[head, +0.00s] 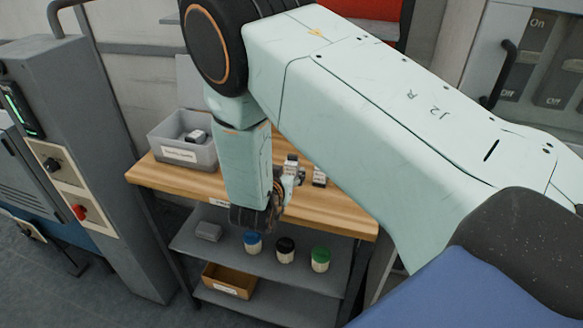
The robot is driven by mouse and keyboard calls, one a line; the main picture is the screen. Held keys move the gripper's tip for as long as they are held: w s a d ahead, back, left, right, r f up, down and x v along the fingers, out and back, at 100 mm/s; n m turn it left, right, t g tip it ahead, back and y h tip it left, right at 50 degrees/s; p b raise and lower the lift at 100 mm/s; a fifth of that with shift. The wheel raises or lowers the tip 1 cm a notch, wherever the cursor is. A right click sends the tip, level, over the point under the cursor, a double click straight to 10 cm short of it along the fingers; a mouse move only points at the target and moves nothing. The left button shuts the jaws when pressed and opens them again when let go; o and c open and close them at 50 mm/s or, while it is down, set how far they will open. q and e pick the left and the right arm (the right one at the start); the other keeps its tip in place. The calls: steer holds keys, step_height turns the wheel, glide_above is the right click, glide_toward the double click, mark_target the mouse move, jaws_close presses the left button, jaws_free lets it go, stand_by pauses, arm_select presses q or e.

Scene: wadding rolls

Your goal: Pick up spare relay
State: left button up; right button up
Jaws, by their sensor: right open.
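My right arm reaches across the head view from the right and bends down over a wooden-topped bench (160,176). My right gripper (287,184) is open near the front of the benchtop, partly hidden by its own wrist. A small white and dark block (291,162), relay-like, stands just behind the gripper fingers; I cannot tell whether they touch it. A similar small block (319,178) stands to its right, apart from the gripper. I cannot read which one is the spare relay. My left gripper is not in view.
A grey labelled bin (170,147) with small blocks inside stands at the bench's left. The shelf below holds a grey box (208,231) and blue-, black- and green-lidded jars (253,243). A brown tray (231,279) is lower. A grey machine cabinet (90,130) stands left.

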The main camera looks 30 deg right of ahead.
mark_target(290, 167)
steer(key=x, duration=0.5)
steer(key=shift+s+d, duration=0.2)
steer(key=shift+d, duration=0.15)
steer(key=shift+w+d+f, duration=0.1)
steer(key=shift+w+d, duration=0.1)
steer(key=shift+w, duration=0.1)
steer(key=shift+c, duration=0.4)
steer(key=shift+d, duration=0.1)
steer(key=shift+c, duration=1.4)
steer(key=c, duration=0.9)
